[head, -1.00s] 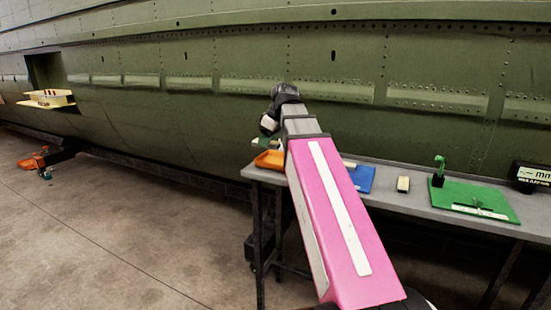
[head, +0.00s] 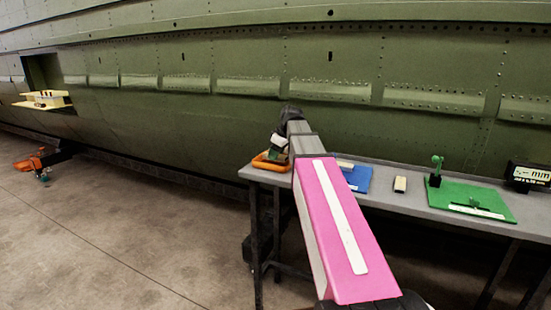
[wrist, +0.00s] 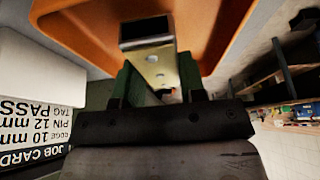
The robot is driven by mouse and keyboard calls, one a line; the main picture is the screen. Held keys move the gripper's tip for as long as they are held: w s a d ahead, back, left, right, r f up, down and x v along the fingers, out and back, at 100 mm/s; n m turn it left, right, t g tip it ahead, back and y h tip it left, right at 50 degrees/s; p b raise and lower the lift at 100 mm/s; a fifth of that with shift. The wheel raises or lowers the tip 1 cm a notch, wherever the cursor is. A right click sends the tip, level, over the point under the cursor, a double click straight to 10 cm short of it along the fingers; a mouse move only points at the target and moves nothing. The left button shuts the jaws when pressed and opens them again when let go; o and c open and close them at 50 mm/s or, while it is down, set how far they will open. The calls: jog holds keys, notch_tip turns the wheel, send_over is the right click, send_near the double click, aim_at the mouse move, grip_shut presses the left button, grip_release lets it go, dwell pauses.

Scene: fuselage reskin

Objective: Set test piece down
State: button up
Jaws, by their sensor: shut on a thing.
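The test piece is a pale metal strip with small holes (wrist: 152,66) and a dark far end, seen in the wrist view. My gripper (wrist: 154,88) is shut on it between two dark green fingers. The piece is over the orange tray (wrist: 215,28); I cannot tell whether it touches the tray floor. In the head view my gripper (head: 279,146) is low at the tray (head: 268,165), on the left end of the grey bench. The piece is too small to make out clearly there.
A white job card block (wrist: 38,110) stands beside the tray. Along the bench (head: 385,196) are a blue mat (head: 357,180), a small pale block (head: 400,184), a green board with a fixture (head: 460,198) and a gauge box (head: 528,177). The green fuselage wall rises behind.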

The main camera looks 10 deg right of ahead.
jog(key=shift+f, duration=0.8)
jog(key=shift+f, duration=0.15)
jog(key=o, duration=0.9)
jog(key=v, duration=1.2)
jog(key=shift+r, duration=0.25)
